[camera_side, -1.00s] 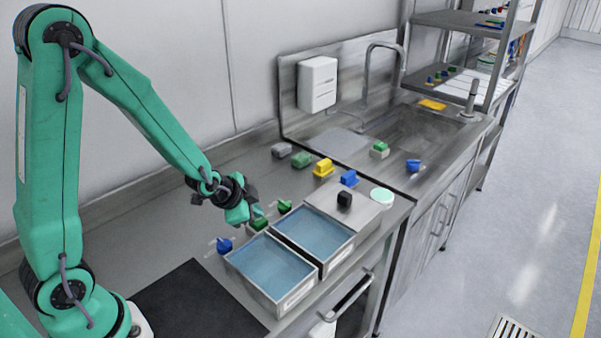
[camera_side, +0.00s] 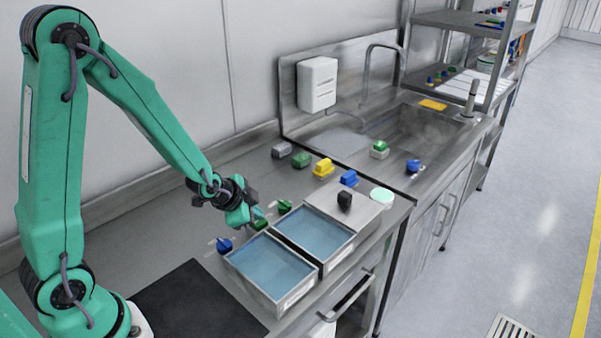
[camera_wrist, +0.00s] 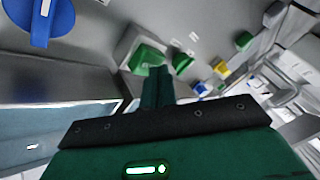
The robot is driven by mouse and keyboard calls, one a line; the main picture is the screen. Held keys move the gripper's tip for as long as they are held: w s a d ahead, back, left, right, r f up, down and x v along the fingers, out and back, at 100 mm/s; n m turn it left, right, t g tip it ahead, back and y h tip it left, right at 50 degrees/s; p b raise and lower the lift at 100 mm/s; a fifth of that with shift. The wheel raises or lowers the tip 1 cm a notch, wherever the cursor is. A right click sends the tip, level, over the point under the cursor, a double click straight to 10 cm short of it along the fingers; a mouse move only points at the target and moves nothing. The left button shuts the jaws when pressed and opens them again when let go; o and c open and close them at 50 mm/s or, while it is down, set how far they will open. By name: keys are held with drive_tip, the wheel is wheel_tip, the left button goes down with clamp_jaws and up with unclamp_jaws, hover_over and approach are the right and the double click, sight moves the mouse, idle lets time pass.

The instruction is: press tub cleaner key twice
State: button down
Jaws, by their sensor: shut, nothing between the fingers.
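My gripper (camera_side: 243,214) is shut and empty, low over the counter behind the two water-filled tubs. In the wrist view its closed green fingertips (camera_wrist: 158,80) point at a green key (camera_wrist: 148,57) on a pale grey housing. This green key (camera_side: 259,223) is partly hidden by the gripper in the side view. A small gap or light contact cannot be told apart. A second green key (camera_side: 284,206) stands to its right, also in the wrist view (camera_wrist: 181,62). A blue knob (camera_side: 224,245) stands to the left. No label names the tub cleaner key.
The left tub (camera_side: 244,281) and right tub (camera_side: 314,268) lie just in front of the keys. A black block (camera_side: 344,200) sits on a metal cover. Yellow (camera_side: 323,168), blue (camera_side: 348,178) and grey (camera_side: 281,150) blocks stand farther back. A black mat (camera_side: 200,310) lies at front left.

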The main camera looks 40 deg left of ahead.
drive_tip(key=shift+f, duration=0.55)
idle(0.5)
drive_tip(key=shift+r, duration=1.25)
drive_tip(key=shift+r, duration=0.15)
drive_tip(key=shift+r, duration=2.35)
idle(1.1)
wheel_tip(320, 180, up, 4)
drive_tip(key=shift+f, duration=0.1)
idle(0.4)
drive_tip(key=shift+f, duration=0.15)
